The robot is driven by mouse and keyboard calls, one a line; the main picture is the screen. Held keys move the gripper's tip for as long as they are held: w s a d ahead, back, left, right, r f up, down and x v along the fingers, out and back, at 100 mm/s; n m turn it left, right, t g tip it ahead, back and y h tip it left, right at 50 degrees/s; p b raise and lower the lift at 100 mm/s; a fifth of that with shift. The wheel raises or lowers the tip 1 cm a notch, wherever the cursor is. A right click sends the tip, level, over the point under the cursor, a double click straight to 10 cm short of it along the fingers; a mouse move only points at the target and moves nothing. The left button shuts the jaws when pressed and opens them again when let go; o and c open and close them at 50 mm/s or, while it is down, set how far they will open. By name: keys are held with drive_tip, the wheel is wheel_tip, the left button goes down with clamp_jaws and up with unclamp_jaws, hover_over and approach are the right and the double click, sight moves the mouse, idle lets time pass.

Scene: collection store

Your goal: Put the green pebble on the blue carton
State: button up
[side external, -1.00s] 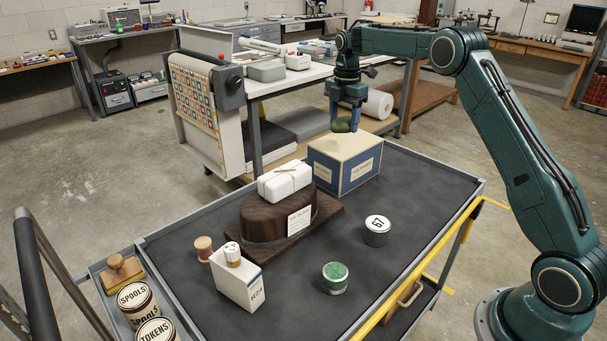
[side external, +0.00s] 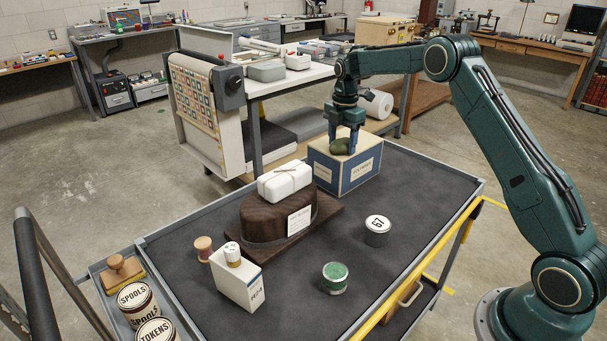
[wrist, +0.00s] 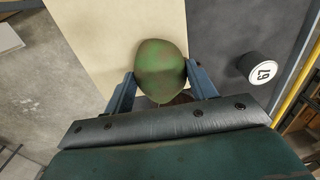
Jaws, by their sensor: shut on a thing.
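The green pebble (side external: 340,146) is dark green with brownish patches in the wrist view (wrist: 160,70). My gripper (side external: 340,148) is shut on it, with one blue finger on each side. The blue carton (side external: 357,174) has a cream top and pale labels and stands at the far end of the cart top. The pebble is at the carton's top, over its cream face (wrist: 110,35). I cannot tell whether its underside touches the carton.
A brown hat block (side external: 265,217) with a white wrapped parcel (side external: 285,180) stands left of the carton. A numbered tin (side external: 377,232), a green-topped tin (side external: 335,278), a white box (side external: 236,280) and a spool (side external: 203,248) stand nearer. The cart's right middle is mostly clear.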

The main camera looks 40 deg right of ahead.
drive_tip(key=shift+f, duration=0.1)
drive_tip(key=o, duration=1.2)
drive_tip(key=shift+o, duration=0.2)
wheel_tip(320, 180, up, 12)
idle(0.6)
